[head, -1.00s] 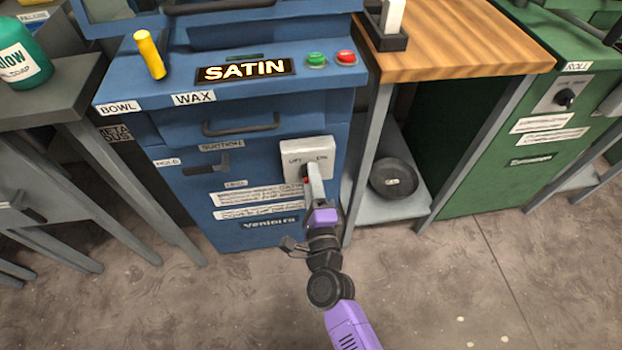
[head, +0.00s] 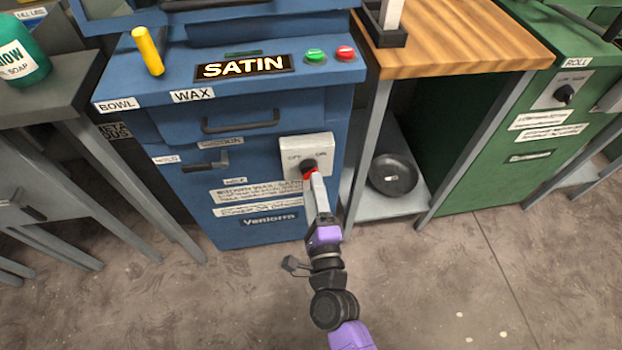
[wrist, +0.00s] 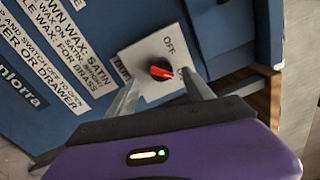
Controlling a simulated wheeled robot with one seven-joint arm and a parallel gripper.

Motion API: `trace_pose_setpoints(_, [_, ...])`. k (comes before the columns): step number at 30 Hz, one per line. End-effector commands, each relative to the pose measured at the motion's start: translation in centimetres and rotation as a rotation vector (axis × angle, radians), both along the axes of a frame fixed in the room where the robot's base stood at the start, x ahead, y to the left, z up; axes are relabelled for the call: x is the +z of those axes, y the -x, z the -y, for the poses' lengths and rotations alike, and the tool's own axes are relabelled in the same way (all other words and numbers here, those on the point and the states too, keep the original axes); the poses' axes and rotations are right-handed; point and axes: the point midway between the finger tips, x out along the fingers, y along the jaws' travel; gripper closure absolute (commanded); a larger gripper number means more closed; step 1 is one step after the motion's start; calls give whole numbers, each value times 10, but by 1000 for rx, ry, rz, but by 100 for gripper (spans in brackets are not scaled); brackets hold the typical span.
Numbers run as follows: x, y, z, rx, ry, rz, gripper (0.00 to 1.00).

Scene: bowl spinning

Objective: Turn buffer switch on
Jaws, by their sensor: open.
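The switch is a black rotary knob (head: 308,164) with a red pointer, on a white plate (head: 322,146) marked OFF and ON, on the blue machine's front. In the wrist view the knob (wrist: 160,70) sits ahead, between my gripper's spread fingers. My gripper (head: 315,178) is open and just in front of the plate in the head view. It also shows in the wrist view (wrist: 160,90), with nothing held. Its right finger partly covers the ON mark there. I cannot tell whether a finger touches the knob.
The blue machine has a drawer handle (head: 240,123) and a small lever handle (head: 208,164) left of the plate. A wooden-topped bench (head: 455,40) stands to the right, with a dark bowl (head: 393,174) on its shelf. A green machine (head: 480,160) stands further right.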

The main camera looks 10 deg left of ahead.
Motion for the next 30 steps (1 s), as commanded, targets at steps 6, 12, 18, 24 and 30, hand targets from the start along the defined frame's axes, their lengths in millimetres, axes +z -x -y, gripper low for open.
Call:
trace_pose_setpoints(6, [-3,27,8,0,1,-2,40])
trace_pose_setpoints(12, [-2,34,10,0,-1,0,40])
trace_pose_setpoints(18, [-3,34,10,0,-1,0,40])
trace_pose_setpoints(24, [-3,34,10,0,-1,0,40])
trace_pose_setpoints(30, [-3,34,9,0,33,9,40])
